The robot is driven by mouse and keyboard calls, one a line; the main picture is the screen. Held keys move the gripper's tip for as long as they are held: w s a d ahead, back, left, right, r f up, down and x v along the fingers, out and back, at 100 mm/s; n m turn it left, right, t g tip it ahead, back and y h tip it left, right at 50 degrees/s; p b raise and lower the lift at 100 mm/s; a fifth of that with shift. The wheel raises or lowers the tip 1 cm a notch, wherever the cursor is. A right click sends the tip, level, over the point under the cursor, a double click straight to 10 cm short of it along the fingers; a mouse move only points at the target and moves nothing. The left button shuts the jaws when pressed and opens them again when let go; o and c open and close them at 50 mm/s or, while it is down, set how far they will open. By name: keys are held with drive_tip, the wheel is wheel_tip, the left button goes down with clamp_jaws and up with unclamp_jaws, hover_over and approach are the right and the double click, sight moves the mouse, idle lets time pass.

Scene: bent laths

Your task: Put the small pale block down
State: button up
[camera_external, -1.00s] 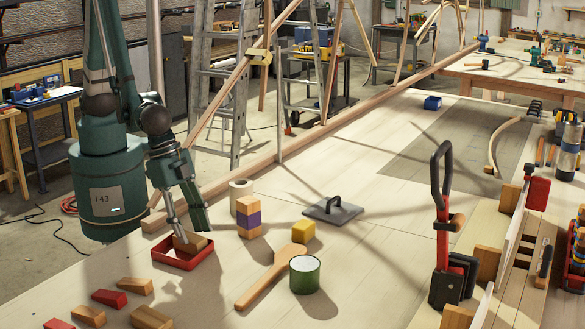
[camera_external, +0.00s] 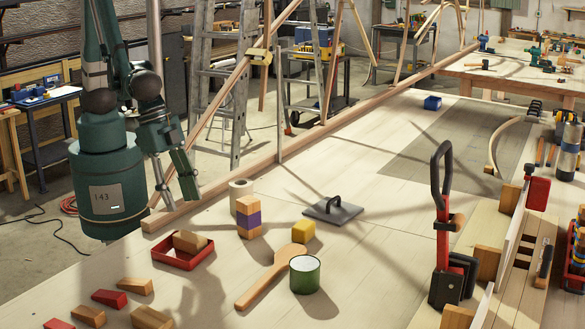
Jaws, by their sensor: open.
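The small pale block (camera_external: 189,241) lies in the shallow red tray (camera_external: 184,261) at the left of the bench. It looks slightly tilted, with one end near the tray's back wall. My gripper (camera_external: 178,199) is above and behind the tray, apart from the block. Its fingers are spread and nothing is between them.
To the right stand a stack of wood and purple blocks (camera_external: 249,217), a tape roll (camera_external: 240,190), a yellow block (camera_external: 303,231) and a green tin (camera_external: 305,275) beside a wooden paddle (camera_external: 268,279). Several wedges (camera_external: 109,299) lie in front. The bench beyond the flat grey tool (camera_external: 333,209) is mostly clear.

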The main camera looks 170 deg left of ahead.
drive_tip(key=shift+v, duration=1.55)
drive_tip(key=shift+r, duration=0.1)
drive_tip(key=s+d+r+m+t, duration=0.2)
drive_tip(key=s+d+r+m, duration=0.3)
drive_tip(key=d+r, duration=0.75)
drive_tip(key=s+d+r+m+t+h, duration=0.2)
drive_tip(key=s+d+r+m, duration=0.2)
drive_tip(key=s+d, duration=0.8)
drive_tip(key=shift+d+t+h, duration=0.3)
drive_tip(key=shift+d, duration=0.85)
